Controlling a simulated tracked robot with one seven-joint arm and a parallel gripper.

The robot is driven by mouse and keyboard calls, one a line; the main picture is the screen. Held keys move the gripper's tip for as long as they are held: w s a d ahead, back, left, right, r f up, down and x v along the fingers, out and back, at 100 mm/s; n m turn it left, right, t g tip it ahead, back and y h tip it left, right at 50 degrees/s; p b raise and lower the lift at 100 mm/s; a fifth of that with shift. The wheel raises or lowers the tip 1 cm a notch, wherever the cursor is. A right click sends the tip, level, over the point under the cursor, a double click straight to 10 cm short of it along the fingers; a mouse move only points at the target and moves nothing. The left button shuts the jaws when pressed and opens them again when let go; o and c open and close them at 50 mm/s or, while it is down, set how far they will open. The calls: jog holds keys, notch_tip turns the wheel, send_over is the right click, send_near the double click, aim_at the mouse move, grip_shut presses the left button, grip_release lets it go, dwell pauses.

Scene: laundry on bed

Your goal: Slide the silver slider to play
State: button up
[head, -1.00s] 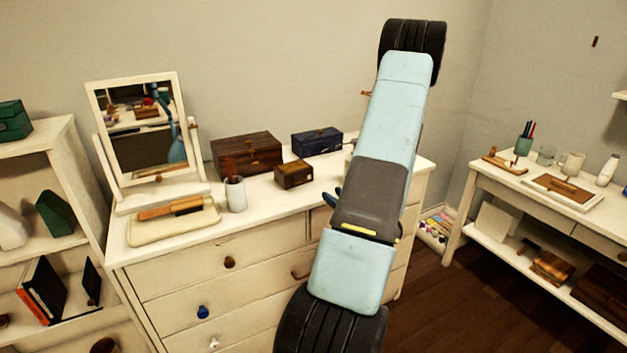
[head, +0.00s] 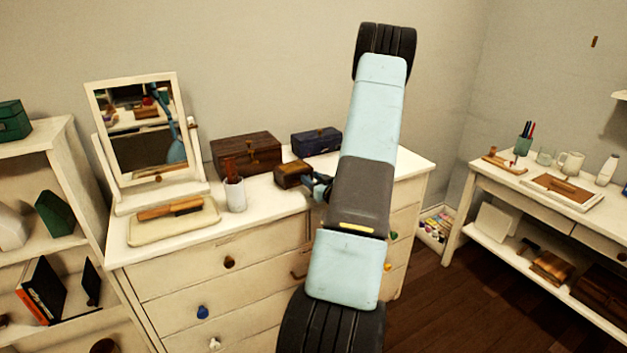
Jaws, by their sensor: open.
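No silver slider can be made out in the head view. A small brown wooden box (head: 291,173) with a small metal fitting sits on the white dresser top (head: 270,203). My gripper (head: 314,184) is open and empty, close to the right side of this small box. I cannot tell if it touches the box. My arm hides part of the dresser top and drawers behind it.
A larger dark wooden box (head: 246,154) and a dark blue box (head: 316,142) stand behind. A white cup (head: 235,194), a tray with brushes (head: 173,222) and a tilting mirror (head: 141,125) are to the left. A side table (head: 490,181) stands at right.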

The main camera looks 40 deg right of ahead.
grip_shut()
dwell(0.4)
